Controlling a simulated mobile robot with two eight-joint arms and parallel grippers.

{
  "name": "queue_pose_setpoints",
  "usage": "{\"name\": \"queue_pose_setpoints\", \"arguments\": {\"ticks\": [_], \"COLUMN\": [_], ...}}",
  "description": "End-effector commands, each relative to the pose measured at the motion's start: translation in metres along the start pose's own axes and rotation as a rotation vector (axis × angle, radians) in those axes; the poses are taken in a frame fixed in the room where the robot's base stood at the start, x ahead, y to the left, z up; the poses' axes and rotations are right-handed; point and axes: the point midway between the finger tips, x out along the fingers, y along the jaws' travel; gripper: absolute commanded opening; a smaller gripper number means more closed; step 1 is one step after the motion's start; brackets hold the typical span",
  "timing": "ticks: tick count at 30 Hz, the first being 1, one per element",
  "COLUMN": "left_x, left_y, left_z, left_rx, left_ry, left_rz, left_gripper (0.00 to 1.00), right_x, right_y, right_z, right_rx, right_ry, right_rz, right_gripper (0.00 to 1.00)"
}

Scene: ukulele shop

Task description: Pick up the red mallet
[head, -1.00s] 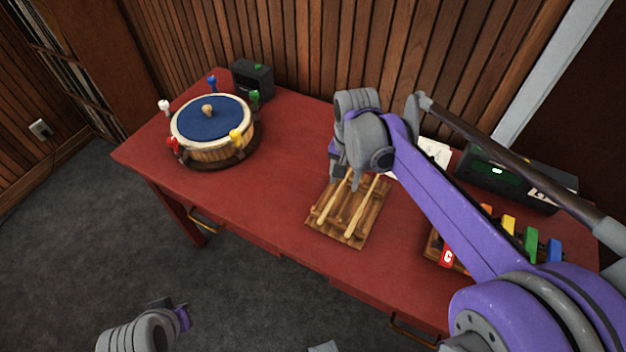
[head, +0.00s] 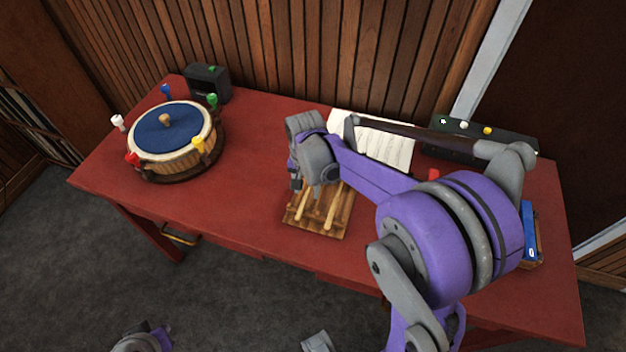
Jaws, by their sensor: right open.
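The red mallet (head: 132,160) stands at the front left of a round drum (head: 172,139) with a blue top, its head upright by the drum's rim. White, blue, green and yellow mallets stand around the same drum. My right gripper (head: 296,182) is open, right of the drum and well apart from the red mallet. It is over the table near the back left of a wooden rack, and its fingertips are partly hidden by the wrist. Part of my left arm (head: 143,340) shows at the bottom left, below the table; its jaws cannot be made out.
The wooden rack (head: 319,213) with pale sticks lies under my right wrist. Sheet music (head: 384,145) and a dark device (head: 455,135) are behind my right arm. A black box (head: 208,84) stands behind the drum. The red table (head: 245,150) is clear between drum and rack.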

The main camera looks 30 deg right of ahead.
Motion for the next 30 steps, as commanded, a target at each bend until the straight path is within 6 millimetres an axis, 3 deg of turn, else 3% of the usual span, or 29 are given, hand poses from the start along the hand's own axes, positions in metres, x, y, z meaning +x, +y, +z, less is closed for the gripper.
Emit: {"name": "queue_pose_setpoints", "arguments": {"ticks": [3, 10, 19, 30], "left_x": [0.001, 0.0009, 0.0009, 0.0009], "left_y": [0.0, 0.0, 0.0, 0.0], "left_z": [0.0008, 0.0007, 0.0007, 0.0007], "left_rx": [0.0, 0.0, 0.0, 0.0], "left_ry": [-0.001, -0.001, 0.0, -0.001], "left_rz": [0.0, 0.0, 0.0, 0.0], "left_gripper": [0.0, 0.0, 0.0, 0.0], "right_x": [0.0109, 0.0121, 0.0119, 0.0116], "right_y": [0.0, 0.0, 0.0, 0.0], "right_z": [0.0, 0.0, 0.0, 0.0], "right_rx": [0.0, 0.0, 0.0, 0.0], "right_ry": [0.0, 0.0, 0.0, 0.0], "right_rz": [0.0, 0.0, 0.0, 0.0], "right_gripper": [0.53, 0.53, 0.01, 0.0]}}
